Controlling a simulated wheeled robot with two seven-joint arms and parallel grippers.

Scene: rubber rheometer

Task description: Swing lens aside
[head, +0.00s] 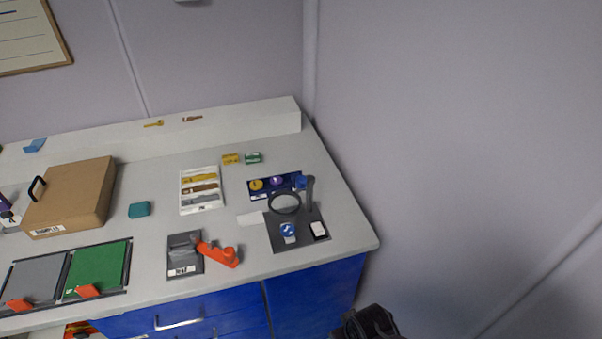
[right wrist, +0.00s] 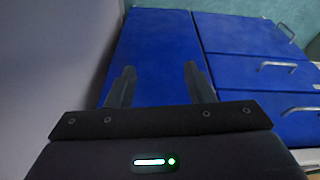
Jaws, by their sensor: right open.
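The lens (head: 284,203) is a round dark-rimmed magnifier on a dark stand with an upright post (head: 310,190), at the right end of the counter in the head view. It hangs over the back left part of the stand's grey base (head: 277,240). A blue-and-white round piece (head: 289,231) and a white piece in a black frame (head: 319,230) lie on the base in front of it. My right gripper (right wrist: 156,88) is open and empty in the right wrist view, facing the blue cabinet front. My left gripper is not in view.
A grey device with an orange lever (head: 218,253) stands left of the stand. Blue drawers (right wrist: 240,60) are below the counter; a wall closes the right side.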

